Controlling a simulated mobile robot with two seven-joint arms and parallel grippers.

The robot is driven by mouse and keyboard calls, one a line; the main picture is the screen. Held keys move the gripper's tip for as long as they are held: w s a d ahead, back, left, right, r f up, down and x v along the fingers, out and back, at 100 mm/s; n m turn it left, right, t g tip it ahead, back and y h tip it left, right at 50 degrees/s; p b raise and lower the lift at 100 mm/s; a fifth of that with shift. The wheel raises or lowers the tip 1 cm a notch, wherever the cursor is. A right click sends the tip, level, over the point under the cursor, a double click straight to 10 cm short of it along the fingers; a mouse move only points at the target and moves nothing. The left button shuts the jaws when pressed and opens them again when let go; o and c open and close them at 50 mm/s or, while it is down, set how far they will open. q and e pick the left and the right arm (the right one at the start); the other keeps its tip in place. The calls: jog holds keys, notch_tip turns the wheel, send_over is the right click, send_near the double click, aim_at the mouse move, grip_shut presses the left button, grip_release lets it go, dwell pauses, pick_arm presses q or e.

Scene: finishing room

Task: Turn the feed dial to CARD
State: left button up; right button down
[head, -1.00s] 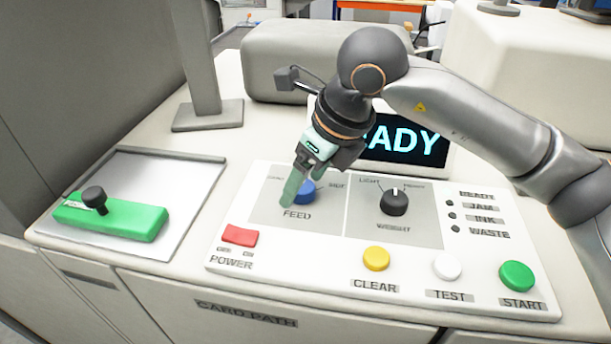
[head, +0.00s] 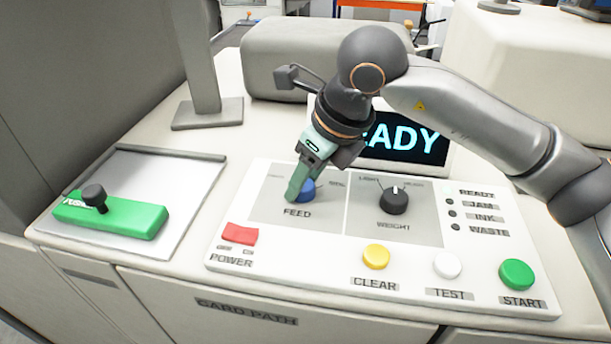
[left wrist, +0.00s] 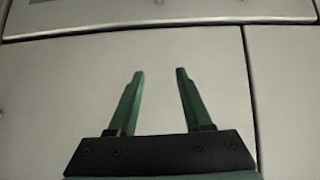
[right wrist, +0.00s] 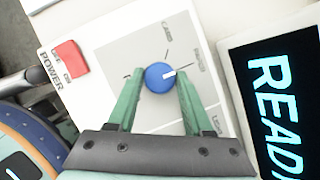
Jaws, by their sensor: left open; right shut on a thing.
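The blue feed dial (head: 307,189) is on the grey FEED panel, partly hidden by my right gripper (head: 297,190) in the head view. In the right wrist view, the dial (right wrist: 156,80) sits between the two green fingers of my right gripper (right wrist: 158,88), which is shut on it. Its white pointer points right and slightly up, toward the middle label, whose small print is hard to read. A label (right wrist: 167,31) at the top appears to read CARD. My left gripper (left wrist: 160,75) is open and empty in the left wrist view, before pale cabinet panels.
A black weight dial (head: 394,201) is right of the feed dial. The red power switch (head: 240,234) and the yellow clear button (head: 376,256) are nearer the front. A display (head: 404,137) reading READY stands behind. A green handled block (head: 110,215) lies on a tray at left.

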dwell(0.3)
jog(key=shift+w+n+g+b, duration=0.1)
jog(key=shift+n+g+b, duration=0.2)
jog(key=shift+n+b, duration=0.55)
jog(key=shift+n+g+y, duration=0.3)
jog(key=shift+n+y, duration=0.1)
jog(key=shift+n, duration=0.65)
jog(key=n+g, duration=0.1)
jog(key=n, duration=0.1)
jog(key=shift+w+r+n, duration=0.1)
jog(key=shift+n, duration=0.2)
jog(key=shift+w+d+n+g+p, duration=0.1)
jog(key=shift+n+g+p, duration=0.55)
jog(key=shift+n, duration=1.05)
jog(key=shift+c, duration=1.5)
grip_release()
